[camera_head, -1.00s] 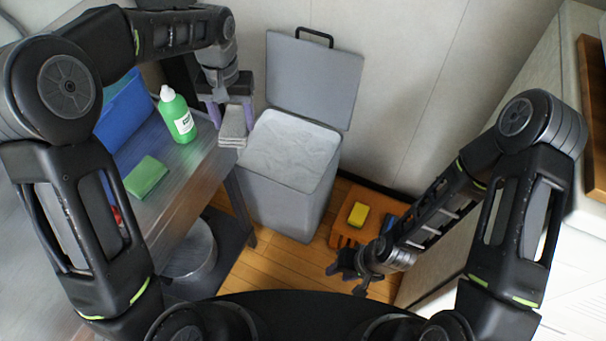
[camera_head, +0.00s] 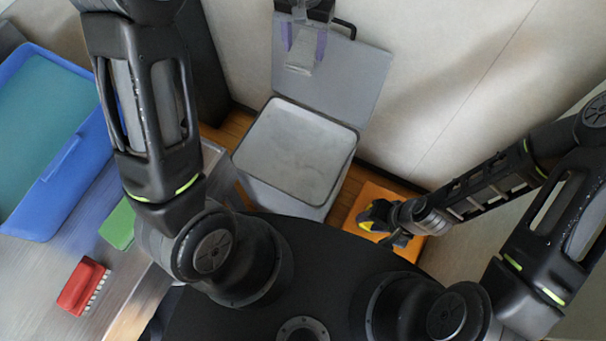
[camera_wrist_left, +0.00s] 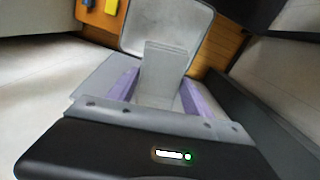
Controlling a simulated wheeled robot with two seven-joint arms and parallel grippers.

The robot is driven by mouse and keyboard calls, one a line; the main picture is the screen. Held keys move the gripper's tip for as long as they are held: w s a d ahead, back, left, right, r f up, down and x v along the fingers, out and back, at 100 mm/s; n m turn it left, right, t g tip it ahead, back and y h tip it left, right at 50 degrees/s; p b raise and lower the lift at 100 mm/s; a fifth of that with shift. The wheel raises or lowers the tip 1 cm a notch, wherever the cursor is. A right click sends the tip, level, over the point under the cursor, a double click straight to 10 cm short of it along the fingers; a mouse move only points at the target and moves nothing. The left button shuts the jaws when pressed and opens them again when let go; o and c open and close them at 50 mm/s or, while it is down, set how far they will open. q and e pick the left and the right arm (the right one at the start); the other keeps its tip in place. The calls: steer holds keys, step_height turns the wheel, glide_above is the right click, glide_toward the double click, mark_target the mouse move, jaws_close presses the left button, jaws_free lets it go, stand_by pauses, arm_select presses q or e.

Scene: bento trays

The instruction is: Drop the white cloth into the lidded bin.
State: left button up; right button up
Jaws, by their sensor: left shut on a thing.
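The white cloth (camera_head: 300,63), folded and greyish, hangs from my left gripper (camera_head: 305,42) at the top of the head view, in front of the raised lid (camera_head: 343,85). In the left wrist view the cloth (camera_wrist_left: 165,62) is between the purple fingers of my left gripper (camera_wrist_left: 158,92), which is shut on it. The grey lidded bin (camera_head: 278,193) stands open below, its light inside visible. In the left wrist view the bin (camera_wrist_left: 205,25) lies beyond the cloth. My right gripper (camera_head: 382,225) looks open and empty, above the orange mat.
A blue tray (camera_head: 70,165), a green sponge (camera_head: 118,225) and a red brush (camera_head: 82,287) are on the table (camera_head: 40,275) at left. A yellow sponge (camera_head: 376,210) lies on the orange mat (camera_head: 405,250), partly hidden by my right gripper. The wall is behind the bin.

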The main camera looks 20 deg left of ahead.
arm_select(q)
steer(key=s+a+f+n+b, duration=0.1)
steer(key=s+f+n+b, duration=0.1)
steer(key=f+b, duration=0.9)
steer(key=s+a+f+n+b, duration=0.1)
steer(key=s+f+b, duration=0.4)
steer(key=f+b, duration=0.7)
step_height(320, 180, down, 6)
steer(key=shift+s+f+n+b, duration=0.2)
steer(key=shift+f+n+b, duration=0.1)
steer(key=shift+n, duration=0.4)
step_height(320, 180, down, 6)
steer(key=b, duration=0.4)
steer(key=shift+b, duration=0.4)
